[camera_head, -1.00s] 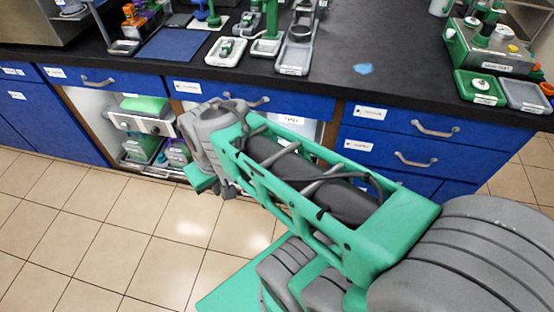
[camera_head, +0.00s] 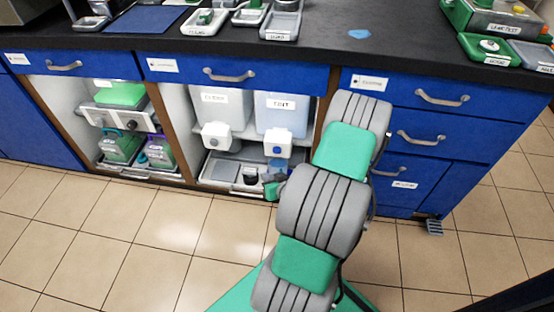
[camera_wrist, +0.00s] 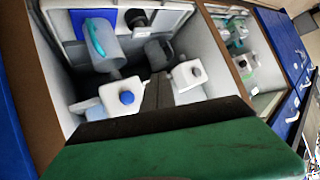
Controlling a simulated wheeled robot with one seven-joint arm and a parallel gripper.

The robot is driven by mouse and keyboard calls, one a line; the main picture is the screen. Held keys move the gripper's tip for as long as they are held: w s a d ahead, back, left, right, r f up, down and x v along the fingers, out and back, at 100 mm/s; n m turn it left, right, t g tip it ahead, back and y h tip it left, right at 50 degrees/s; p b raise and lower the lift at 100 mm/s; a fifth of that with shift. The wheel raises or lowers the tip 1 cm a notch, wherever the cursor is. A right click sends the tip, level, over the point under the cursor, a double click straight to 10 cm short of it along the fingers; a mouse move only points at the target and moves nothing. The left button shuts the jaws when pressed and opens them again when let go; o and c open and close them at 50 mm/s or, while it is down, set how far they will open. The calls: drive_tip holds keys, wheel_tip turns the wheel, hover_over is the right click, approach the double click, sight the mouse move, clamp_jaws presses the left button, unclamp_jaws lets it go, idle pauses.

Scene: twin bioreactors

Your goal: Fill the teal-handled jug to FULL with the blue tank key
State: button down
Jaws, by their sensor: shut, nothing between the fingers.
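In the wrist view, which looks into the open cabinet bay turned about upside down, the teal-handled jug (camera_wrist: 109,48) stands on the tray floor. The blue tank key (camera_wrist: 127,97) is a round knob on a white tap block; it also shows in the head view (camera_head: 277,150), below the tank labelled TINT (camera_head: 283,110). A second jug with a dark handle (camera_wrist: 158,53) stands beside the teal-handled one. My gripper (camera_wrist: 151,92) is shut and empty, its dark fingers pointing into the bay between the two tap blocks. The jug's fill level cannot be made out.
Another tank (camera_head: 219,106) with a white tap block (camera_head: 217,136) stands left of TINT. A wooden divider (camera_head: 172,120) separates this bay from the left bay with green-topped equipment (camera_head: 119,95). Closed blue drawers (camera_head: 420,92) lie to the right.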

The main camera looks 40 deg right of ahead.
sight(274, 153)
drive_tip(key=shift+s+d+f+m+h, duration=0.45)
drive_tip(key=shift+s+d+h, duration=0.15)
drive_tip(key=shift+d, duration=0.2)
drive_tip(key=w+d, duration=0.5)
drive_tip(key=d, duration=0.2)
drive_tip(key=shift+w, duration=0.25)
idle(1.5)
drive_tip(key=shift+w+d, duration=0.2)
drive_tip(key=shift+d, duration=0.1)
drive_tip(key=shift+w+d+b, duration=0.35)
drive_tip(key=shift+d+b, duration=0.1)
drive_tip(key=shift+b, duration=0.05)
idle(4.0)
